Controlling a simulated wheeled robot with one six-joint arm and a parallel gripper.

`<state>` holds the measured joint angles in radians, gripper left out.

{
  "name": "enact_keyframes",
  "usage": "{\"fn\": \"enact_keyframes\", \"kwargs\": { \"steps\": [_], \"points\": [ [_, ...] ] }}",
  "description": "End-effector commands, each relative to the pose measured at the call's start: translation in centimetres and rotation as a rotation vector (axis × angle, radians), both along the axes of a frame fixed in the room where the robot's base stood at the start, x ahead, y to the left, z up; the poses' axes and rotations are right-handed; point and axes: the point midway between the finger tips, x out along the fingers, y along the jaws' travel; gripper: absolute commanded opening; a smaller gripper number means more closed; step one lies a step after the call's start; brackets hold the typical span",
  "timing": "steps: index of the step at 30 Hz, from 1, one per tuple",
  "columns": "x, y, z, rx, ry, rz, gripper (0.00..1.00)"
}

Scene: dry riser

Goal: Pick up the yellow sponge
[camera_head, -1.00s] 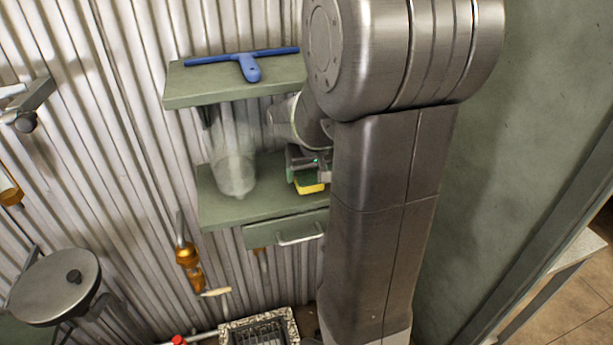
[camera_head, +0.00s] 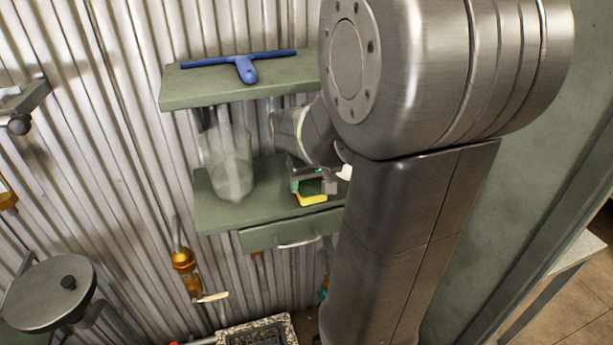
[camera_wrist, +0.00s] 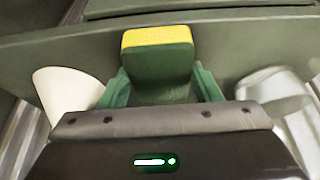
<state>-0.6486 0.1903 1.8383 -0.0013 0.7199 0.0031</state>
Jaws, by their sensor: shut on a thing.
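The yellow sponge (camera_head: 312,199) has a green layer and is at the lower shelf, near its front edge. In the wrist view the sponge (camera_wrist: 158,58) stands out between the green fingers of my gripper (camera_wrist: 162,92), with its yellow edge farthest from the wrist. My gripper (camera_head: 315,185) is shut on it. I cannot tell whether the sponge still touches the shelf. My arm hides the right part of the shelf.
A clear container (camera_head: 228,165) stands left of my gripper on the lower shelf (camera_head: 215,213). A blue squeegee (camera_head: 243,66) lies on the upper shelf (camera_head: 190,92), above my gripper. A white object (camera_wrist: 70,92) is close beside my gripper. A drawer (camera_head: 290,232) is below.

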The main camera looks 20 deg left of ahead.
Motion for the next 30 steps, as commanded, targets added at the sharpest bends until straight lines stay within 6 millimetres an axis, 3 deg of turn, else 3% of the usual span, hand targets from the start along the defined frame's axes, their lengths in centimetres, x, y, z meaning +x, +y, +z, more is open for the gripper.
{"fn": "enact_keyframes", "kwargs": {
  "steps": [18, 30],
  "points": [
    [-7.5, -5.7, 0.0, 0.002, -0.002, 0.000, 0.37],
    [-11.0, -8.3, 0.0, 0.001, -0.001, 0.000, 0.37]
  ]
}}
